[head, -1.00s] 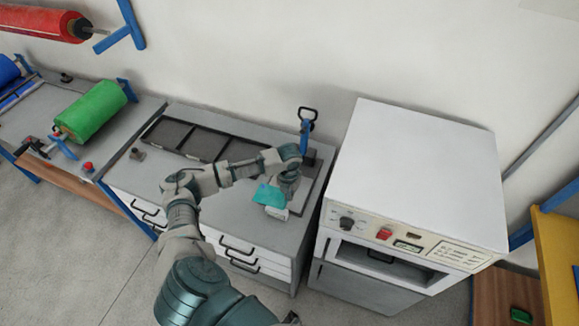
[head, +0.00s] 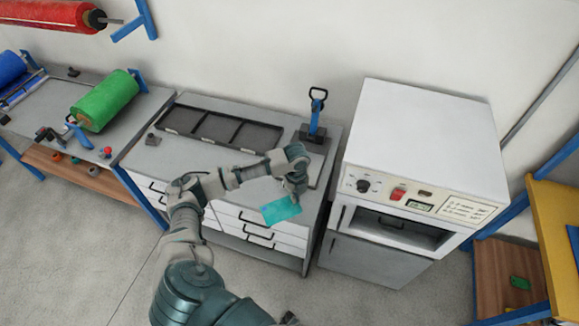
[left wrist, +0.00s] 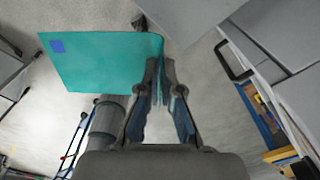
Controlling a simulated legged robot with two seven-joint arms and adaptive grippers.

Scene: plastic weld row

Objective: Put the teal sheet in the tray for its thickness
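The teal sheet (head: 281,210) hangs at my left gripper (head: 296,188), near the front edge of the grey-topped cabinet. In the left wrist view the sheet (left wrist: 100,62) is flat with a small blue square in one corner. Its right edge is between the close-set fingertips of my left gripper (left wrist: 163,70), which is shut on it. The dark tray unit (head: 222,129), split into several compartments, lies at the back of the cabinet top, apart from the sheet. Any thickness marks on it are too small to read. My right gripper is not in view.
A blue-handled tool (head: 317,112) stands on the cabinet's right rear corner. A tall white oven-like machine (head: 425,135) stands just right of the cabinet. A green roll (head: 105,101) is on the left bench. The cabinet top (head: 185,158) before the trays is mostly clear.

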